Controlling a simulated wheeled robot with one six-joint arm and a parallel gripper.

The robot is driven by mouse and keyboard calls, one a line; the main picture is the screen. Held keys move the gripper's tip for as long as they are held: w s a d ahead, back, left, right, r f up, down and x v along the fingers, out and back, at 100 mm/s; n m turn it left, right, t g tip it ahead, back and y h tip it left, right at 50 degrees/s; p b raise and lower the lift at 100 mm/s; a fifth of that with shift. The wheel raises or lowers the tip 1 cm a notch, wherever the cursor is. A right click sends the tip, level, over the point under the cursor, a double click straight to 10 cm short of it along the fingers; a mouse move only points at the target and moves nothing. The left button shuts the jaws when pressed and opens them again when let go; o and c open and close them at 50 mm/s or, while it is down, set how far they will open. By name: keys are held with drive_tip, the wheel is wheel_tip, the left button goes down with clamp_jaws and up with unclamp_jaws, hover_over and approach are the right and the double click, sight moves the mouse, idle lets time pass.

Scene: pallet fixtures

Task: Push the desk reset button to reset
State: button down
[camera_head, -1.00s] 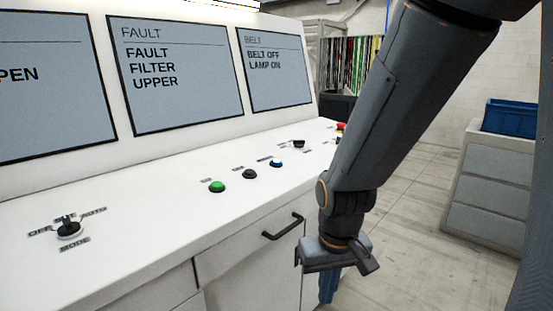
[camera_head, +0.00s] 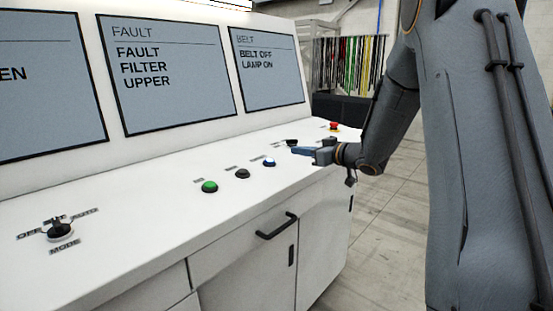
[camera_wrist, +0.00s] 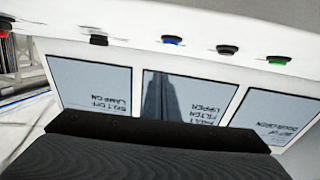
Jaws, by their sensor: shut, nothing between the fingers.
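The desk's sloped white panel has a row of buttons: a green one (camera_head: 209,187), a black one (camera_head: 242,174) and a blue one (camera_head: 269,161). Their small labels are too blurred to read, so I cannot tell by text which is the reset button. My gripper (camera_head: 297,151) is shut and empty, pointing left over the panel just right of the blue button. It looks apart from the button; its exact height is unclear. In the wrist view the blue button (camera_wrist: 172,40), black button (camera_wrist: 227,50) and green button (camera_wrist: 279,60) appear along the top, with inverted screens below.
A black knob (camera_head: 291,142) is just behind my gripper, and a red button (camera_head: 334,126) is farther right. A mode switch (camera_head: 60,231) is at left. The fault screen (camera_head: 170,95) reads "FAULT FILTER UPPER".

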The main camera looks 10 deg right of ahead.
drive_tip(key=shift+s+a+r+n+y, duration=0.1)
drive_tip(key=shift+s+r+n+y, duration=0.15)
drive_tip(key=shift+n+y, duration=0.4)
drive_tip(key=shift+w, duration=0.1)
drive_tip(key=p, duration=0.3)
hover_over(276, 167)
drive_tip(key=shift+s+f, duration=0.25)
drive_tip(key=shift+f, duration=0.25)
wheel_tip(276, 167, down, 2)
drive_tip(key=shift+f+m+p, duration=0.2)
drive_tip(key=shift+m+p, duration=0.05)
drive_tip(key=shift+p, duration=0.3)
drive_tip(key=shift+w+f, duration=0.15)
drive_tip(key=shift+f, duration=0.7)
drive_tip(key=shift+f, duration=0.1)
